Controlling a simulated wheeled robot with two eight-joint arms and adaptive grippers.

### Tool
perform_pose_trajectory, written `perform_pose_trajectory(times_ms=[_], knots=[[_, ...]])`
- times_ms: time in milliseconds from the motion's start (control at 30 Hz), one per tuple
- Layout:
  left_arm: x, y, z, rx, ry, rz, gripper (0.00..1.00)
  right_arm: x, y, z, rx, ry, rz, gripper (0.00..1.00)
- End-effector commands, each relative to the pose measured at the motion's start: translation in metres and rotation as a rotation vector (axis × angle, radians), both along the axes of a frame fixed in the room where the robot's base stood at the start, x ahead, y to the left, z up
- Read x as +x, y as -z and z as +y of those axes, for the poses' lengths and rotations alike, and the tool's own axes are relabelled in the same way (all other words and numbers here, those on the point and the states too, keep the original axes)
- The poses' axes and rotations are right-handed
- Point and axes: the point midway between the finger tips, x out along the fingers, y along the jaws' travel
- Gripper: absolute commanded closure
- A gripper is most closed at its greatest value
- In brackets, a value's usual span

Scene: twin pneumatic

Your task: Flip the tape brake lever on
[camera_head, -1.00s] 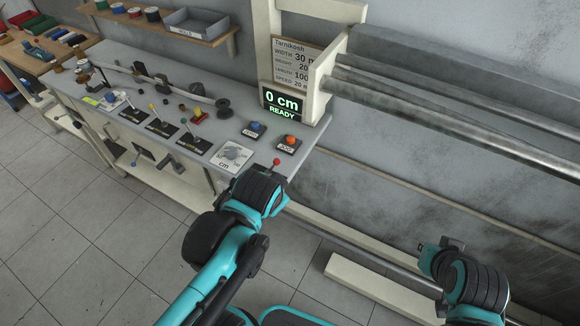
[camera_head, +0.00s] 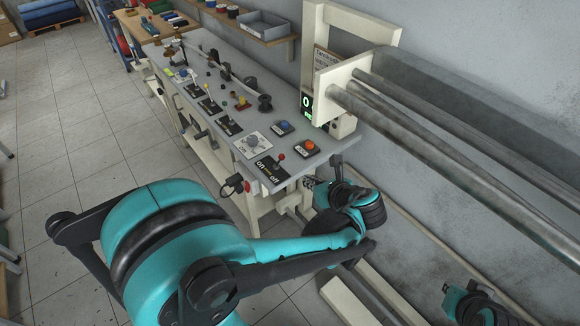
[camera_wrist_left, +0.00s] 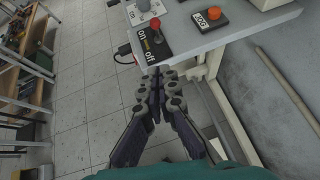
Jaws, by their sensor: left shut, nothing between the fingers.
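A lever with a red ball knob (camera_head: 281,157) stands on a black plate (camera_head: 265,174) marked "on" and "off" at the near end of the grey bench. In the left wrist view the red knob (camera_wrist_left: 154,22) stands above its plate (camera_wrist_left: 150,46). I cannot read any label that says tape brake. My left gripper (camera_head: 313,184) is beside the bench's near end, partly hidden by its wrist. In the left wrist view its fingers (camera_wrist_left: 158,78) are shut and empty, just short of the plate's "off" end. My right arm shows at the lower right; its fingers cannot be made out.
An orange button (camera_head: 309,145) and a blue button (camera_head: 283,126) sit beyond the lever. A white dial (camera_head: 252,143) and several other levers line the grey bench (camera_head: 328,143). Metal rollers (camera_head: 450,150) extend right. Open floor lies left.

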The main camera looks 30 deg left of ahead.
Motion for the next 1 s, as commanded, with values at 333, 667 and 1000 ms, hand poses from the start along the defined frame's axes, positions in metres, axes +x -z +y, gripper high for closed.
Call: perform_pose_trajectory(times_ms=[333, 667, 1000], knots=[[0.005, 0.008, 0.009, -0.003, -0.005, -0.002, 1.00, 0.000, 0.006, 0.000, 0.000, 0.000, 0.000, 1.00], [0.034, 0.047, 0.056, -0.005, -0.007, -0.003, 1.00, 0.000, 0.031, 0.000, 0.000, 0.000, 0.000, 1.00], [0.060, 0.051, 0.097, -0.005, -0.004, -0.002, 1.00, 0.000, 0.045, 0.000, 0.000, 0.000, 0.000, 1.00]])
